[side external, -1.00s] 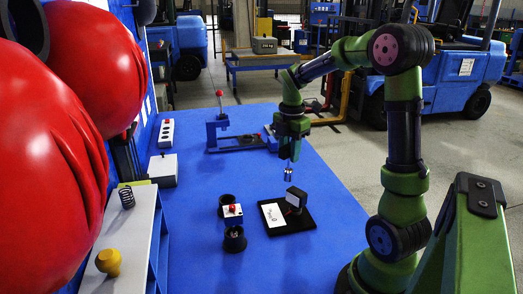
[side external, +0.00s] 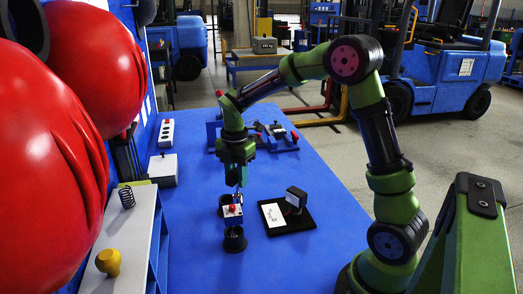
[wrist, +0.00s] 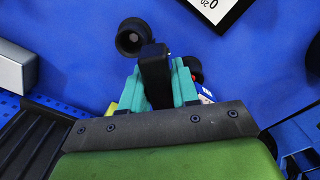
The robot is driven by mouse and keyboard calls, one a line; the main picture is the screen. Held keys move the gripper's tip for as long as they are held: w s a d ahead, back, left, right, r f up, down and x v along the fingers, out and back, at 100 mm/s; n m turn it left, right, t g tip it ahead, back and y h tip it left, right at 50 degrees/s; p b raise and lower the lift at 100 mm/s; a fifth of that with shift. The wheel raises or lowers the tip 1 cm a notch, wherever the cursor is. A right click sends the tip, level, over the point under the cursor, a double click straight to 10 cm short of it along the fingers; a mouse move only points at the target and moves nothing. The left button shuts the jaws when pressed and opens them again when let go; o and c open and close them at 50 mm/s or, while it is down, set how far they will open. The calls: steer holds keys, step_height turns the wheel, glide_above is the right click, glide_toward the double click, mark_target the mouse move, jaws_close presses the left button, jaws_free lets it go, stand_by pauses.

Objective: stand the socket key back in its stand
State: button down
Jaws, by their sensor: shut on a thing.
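My gripper (side external: 236,182) points down over the two-cup fixture at the middle of the blue table. In the wrist view, its teal fingers (wrist: 158,88) are shut on the black top of the socket key (wrist: 155,72). The key's metal lower end (side external: 241,196) shows just beneath the fingers. The fixture has a black cup in front (side external: 235,239), another behind (side external: 225,201), and a white block with a red knob (side external: 232,211) between them. I cannot tell which part is the key's stand, or whether the key touches the fixture; its tip is hard to make out.
A black board with a white card (side external: 273,215) and upright dark block (side external: 296,197) lies right of the fixture. A blue clamp-like fixture (side external: 270,138) stands behind. A white box (side external: 163,169) and shelf (side external: 122,240) are at left. The right front table is clear.

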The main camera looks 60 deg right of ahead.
steer(key=w+f, duration=0.4)
steer(key=shift+w+d, duration=0.4)
steer(key=shift+d, duration=0.05)
steer(key=shift+f, duration=0.3)
steer(key=shift+f, duration=0.25)
steer(key=c, duration=0.8)
jaws_free()
steer(key=shift+c, duration=0.2)
steer(key=shift+r, duration=0.1)
